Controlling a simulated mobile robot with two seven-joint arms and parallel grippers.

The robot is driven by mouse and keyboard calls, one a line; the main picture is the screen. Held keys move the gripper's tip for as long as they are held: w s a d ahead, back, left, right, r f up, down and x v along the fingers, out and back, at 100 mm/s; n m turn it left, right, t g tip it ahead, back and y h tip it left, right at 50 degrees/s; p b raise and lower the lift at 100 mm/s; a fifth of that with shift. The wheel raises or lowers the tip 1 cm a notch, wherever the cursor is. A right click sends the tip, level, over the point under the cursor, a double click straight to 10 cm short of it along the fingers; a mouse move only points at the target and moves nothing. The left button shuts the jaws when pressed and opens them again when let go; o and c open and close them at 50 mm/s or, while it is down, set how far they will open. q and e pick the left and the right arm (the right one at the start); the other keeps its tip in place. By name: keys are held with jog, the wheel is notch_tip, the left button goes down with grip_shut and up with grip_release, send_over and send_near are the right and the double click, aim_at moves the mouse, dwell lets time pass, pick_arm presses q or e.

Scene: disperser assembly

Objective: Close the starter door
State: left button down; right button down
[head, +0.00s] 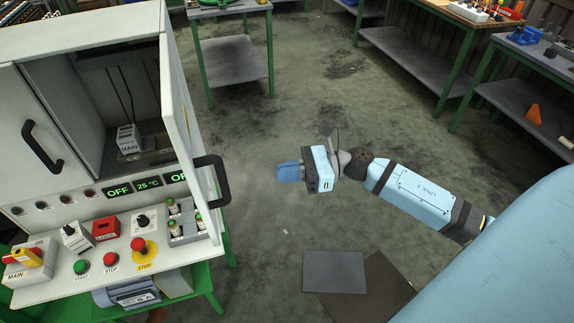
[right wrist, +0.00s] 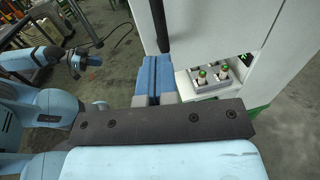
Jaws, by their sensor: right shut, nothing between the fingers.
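A white cabinet (head: 90,28) stands at the left in the head view. Its right-hand door (head: 180,110) stands open, swung out toward me, with a black handle (head: 222,180). The left-hand door (head: 25,120) has another black handle (head: 42,145). The compartment between them is exposed. My right gripper (head: 280,171) is shut and empty, in the air to the right of the open door, pointing at it. In the right wrist view its blue fingers (right wrist: 154,78) appear just below a black handle (right wrist: 160,25). A light blue arm of mine shows at left there; its gripper (right wrist: 78,62) is small and unclear.
Buttons and switches, including a red stop knob (head: 138,245), cover the panel. Green-legged benches (head: 230,60) stand farther back.

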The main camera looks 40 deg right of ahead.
jog(key=p+x, duration=0.3)
jog(key=x, duration=0.7)
jog(key=shift+a+r, duration=0.15)
jog(key=shift+a, duration=0.15)
